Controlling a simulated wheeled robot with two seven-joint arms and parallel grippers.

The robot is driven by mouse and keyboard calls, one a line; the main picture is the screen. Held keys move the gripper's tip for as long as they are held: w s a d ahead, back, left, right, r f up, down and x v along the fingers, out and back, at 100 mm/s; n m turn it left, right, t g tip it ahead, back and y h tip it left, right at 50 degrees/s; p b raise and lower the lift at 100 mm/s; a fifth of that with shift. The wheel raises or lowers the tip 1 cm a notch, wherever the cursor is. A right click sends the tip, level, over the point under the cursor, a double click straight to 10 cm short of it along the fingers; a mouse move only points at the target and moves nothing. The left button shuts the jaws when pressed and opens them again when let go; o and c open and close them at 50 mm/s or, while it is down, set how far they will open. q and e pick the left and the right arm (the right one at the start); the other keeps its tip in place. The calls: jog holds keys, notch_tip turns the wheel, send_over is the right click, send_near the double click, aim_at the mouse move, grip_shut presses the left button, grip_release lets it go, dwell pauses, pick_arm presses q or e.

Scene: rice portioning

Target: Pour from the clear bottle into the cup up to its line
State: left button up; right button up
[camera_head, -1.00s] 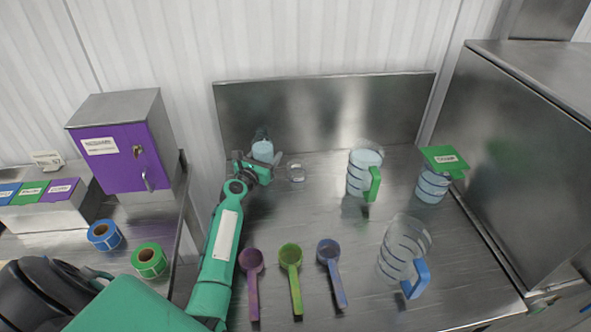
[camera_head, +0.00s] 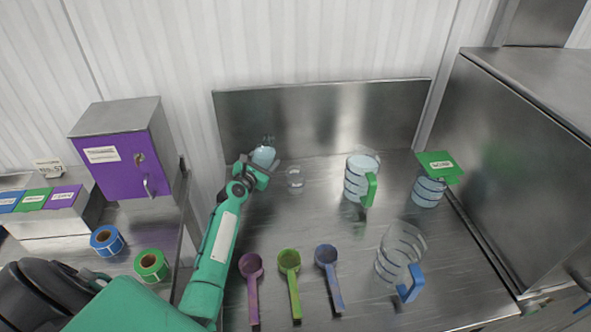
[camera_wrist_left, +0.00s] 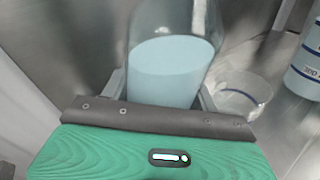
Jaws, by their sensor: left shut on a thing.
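The clear bottle (camera_head: 264,156) holds pale blue liquid and is at the back left of the steel table. My left gripper (camera_head: 257,170) is shut on it; its top leans a little to the right in the head view. In the left wrist view the bottle (camera_wrist_left: 172,75) stands between the fingers, its lower part hidden by my gripper. The small clear cup (camera_head: 295,178) stands on the table just right of the bottle and apart from it.
Purple (camera_head: 252,285), green (camera_head: 291,280) and blue (camera_head: 330,275) scoops lie in front. A steel backsplash (camera_head: 320,115) is close behind the bottle.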

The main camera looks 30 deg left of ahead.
pick_arm(q)
jog(key=shift+r+m+g+p, duration=0.1)
jog(key=shift+m+g+p, duration=0.3)
jog(key=shift+m+p, duration=0.5)
jog(key=shift+w+d+f+m+g+y+p, duration=0.15)
jog(key=shift+f+m+g+y+p, duration=0.15)
jog(key=shift+m, duration=0.6)
jog(key=shift+a+f+m, duration=0.15)
jog(key=shift+a+m, duration=0.1)
jog(key=shift+m, duration=0.15)
pick_arm(e)
jog(key=shift+d+r, duration=0.2)
jog(key=shift+r, duration=0.55)
jog(key=shift+d+r, duration=0.2)
jog(key=shift+r, duration=0.55)
pick_arm(q)
jog(key=shift+d, duration=0.1)
jog(key=shift+s+a, duration=0.2)
pick_arm(e)
jog(key=shift+a, duration=0.1)
pick_arm(q)
jog(key=shift+d+f, duration=0.1)
jog(key=shift+a+m, duration=0.2)
jog(key=shift+m, duration=0.1)
jog(key=shift+d+f+y, duration=0.1)
jog(key=shift+y, duration=0.2)
jog(key=shift+s+a, duration=0.1)
jog(key=shift+a, duration=0.15)
